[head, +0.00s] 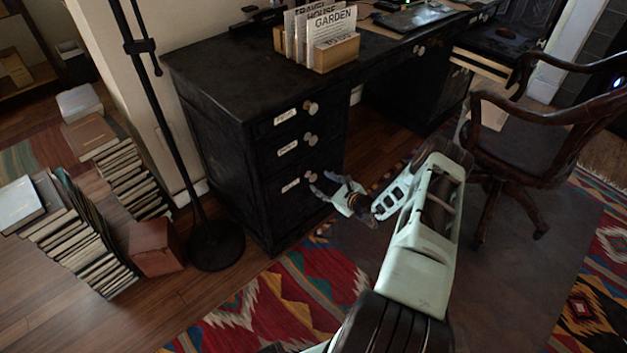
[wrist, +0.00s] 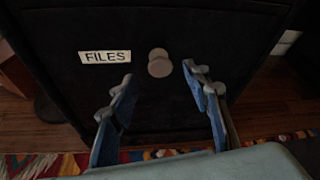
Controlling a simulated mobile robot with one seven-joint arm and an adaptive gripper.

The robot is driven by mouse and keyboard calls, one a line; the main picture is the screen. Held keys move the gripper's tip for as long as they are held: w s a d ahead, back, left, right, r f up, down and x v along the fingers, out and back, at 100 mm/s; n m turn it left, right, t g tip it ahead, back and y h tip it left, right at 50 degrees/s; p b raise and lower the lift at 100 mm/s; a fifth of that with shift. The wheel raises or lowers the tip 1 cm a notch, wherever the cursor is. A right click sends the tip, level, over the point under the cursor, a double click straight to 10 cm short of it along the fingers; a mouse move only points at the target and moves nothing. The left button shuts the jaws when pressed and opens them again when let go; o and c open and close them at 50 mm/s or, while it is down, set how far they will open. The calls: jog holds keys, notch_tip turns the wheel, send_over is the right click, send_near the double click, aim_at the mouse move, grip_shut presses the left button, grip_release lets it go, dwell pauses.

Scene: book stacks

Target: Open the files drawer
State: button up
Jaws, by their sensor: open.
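The files drawer (head: 290,195) is the bottom drawer of the black desk's left pedestal, and it looks shut. In the wrist view, its white FILES label (wrist: 105,57) is left of a round pale knob (wrist: 160,63). The knob also shows in the head view (head: 310,177). My gripper (head: 322,186) is in front of this drawer, close to the knob. In the wrist view, the open fingers (wrist: 158,75) stand to the left and right below the knob, with nothing between them. The knob looks clear of both fingers.
Two drawers with knobs (head: 310,107) sit above. A dark wooden chair (head: 520,130) stands right of my arm. A floor lamp (head: 215,245) and several stacked books (head: 75,245) stand left of the desk. A patterned rug (head: 270,310) covers the floor in front.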

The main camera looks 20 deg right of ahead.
aim_at(314, 178)
jog(key=b+x, duration=0.1)
jog(key=x, duration=0.5)
jog(key=shift+w+f+b, duration=0.1)
jog(key=shift+w+b, duration=0.1)
jog(key=shift+b, duration=0.2)
jog(key=shift+c, duration=0.3)
grip_shut()
